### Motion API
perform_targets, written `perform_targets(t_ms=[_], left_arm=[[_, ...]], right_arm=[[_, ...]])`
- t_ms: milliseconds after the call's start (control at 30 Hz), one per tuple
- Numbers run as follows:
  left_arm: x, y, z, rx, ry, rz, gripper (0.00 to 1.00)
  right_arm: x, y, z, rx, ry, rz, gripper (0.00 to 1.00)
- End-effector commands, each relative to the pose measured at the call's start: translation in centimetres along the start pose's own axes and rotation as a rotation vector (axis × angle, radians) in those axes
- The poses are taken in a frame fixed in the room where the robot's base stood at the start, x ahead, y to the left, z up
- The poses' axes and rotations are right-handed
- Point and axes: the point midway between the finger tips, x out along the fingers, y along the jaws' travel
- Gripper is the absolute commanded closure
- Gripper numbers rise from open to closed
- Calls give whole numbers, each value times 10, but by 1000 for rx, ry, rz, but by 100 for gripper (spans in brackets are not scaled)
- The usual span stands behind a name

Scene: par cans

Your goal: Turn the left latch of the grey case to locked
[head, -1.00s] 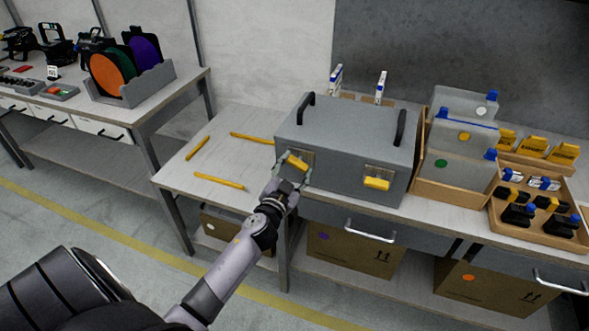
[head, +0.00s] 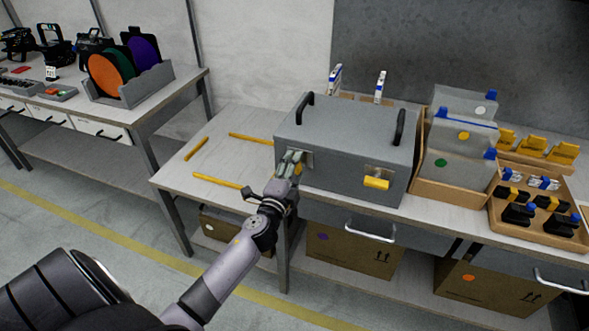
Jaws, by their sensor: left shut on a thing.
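The grey case (head: 335,150) sits on the workbench, with two black handles on its lid. Its left latch (head: 299,169) is a yellow piece on a metal plate on the front face, mostly hidden by my left gripper. My left gripper (head: 290,165) is shut on that latch, and only a little yellow shows beside the fingers. The latch's exact angle cannot be told. The right latch (head: 376,183) is yellow and lies close to level on its plate. My right gripper is not in view.
Several yellow sticks (head: 217,181) lie on the bench left of the case. A wooden rack (head: 440,193) with grey sheets stands close on the right, beside a wooden tray (head: 520,232) of small parts. Cardboard boxes (head: 350,254) stand on the shelf below.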

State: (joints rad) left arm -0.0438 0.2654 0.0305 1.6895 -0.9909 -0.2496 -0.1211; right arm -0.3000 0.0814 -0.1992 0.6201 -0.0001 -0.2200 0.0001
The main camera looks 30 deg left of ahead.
Motion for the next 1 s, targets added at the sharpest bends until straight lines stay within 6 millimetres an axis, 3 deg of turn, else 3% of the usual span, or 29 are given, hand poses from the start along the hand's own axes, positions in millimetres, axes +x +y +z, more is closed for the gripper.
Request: perform_targets(t_ms=[400, 967, 1000], left_arm=[[0, 2, 0, 191, 2, 2, 75], [0, 2, 0, 220, 1, 2, 75], [0, 2, 0, 220, 1, 2, 45]], right_arm=[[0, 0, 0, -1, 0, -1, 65], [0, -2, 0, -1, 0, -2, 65], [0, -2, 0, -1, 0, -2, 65]])
